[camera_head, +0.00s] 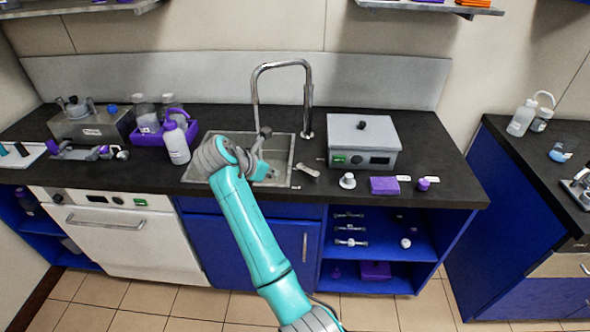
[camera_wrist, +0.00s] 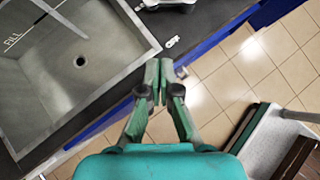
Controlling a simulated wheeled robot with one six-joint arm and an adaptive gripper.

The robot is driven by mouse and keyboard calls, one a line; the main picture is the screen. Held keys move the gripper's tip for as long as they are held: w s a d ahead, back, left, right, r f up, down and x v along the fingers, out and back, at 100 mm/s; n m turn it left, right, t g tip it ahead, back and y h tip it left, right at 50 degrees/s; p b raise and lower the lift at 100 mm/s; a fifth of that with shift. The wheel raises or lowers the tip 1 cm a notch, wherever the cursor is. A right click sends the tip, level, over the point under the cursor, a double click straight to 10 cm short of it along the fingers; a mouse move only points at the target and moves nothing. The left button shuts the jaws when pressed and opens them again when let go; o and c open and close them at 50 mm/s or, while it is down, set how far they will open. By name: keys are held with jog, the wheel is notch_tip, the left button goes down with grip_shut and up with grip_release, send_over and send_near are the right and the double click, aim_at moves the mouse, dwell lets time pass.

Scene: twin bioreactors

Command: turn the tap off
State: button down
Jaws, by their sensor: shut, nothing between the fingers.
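The tap (camera_head: 283,65) is a tall chrome arch behind the sink (camera_head: 291,182). Its base stands at the sink's back right, and its spout comes down over the basin.
A grey boxed instrument (camera_head: 362,145) stands right of the sink. A small metallic piece (camera_head: 307,170) lies between them. A white bottle (camera_head: 175,143) and a purple rack (camera_head: 150,138) stand left of the sink. Tiled floor (camera_wrist: 225,72) lies in front of the counter.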

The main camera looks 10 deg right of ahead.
aim_at(309, 173)
dwell(0.3)
jog(key=x, duration=1)
jog(key=shift+w+d+f, duration=0.1)
jog(key=shift+f, duration=0.05)
jog(key=shift+w+d, duration=0.7)
jog(key=shift+d, duration=0.2)
jog(key=shift+w+d, duration=0.45)
jog(key=shift+d, duration=0.1)
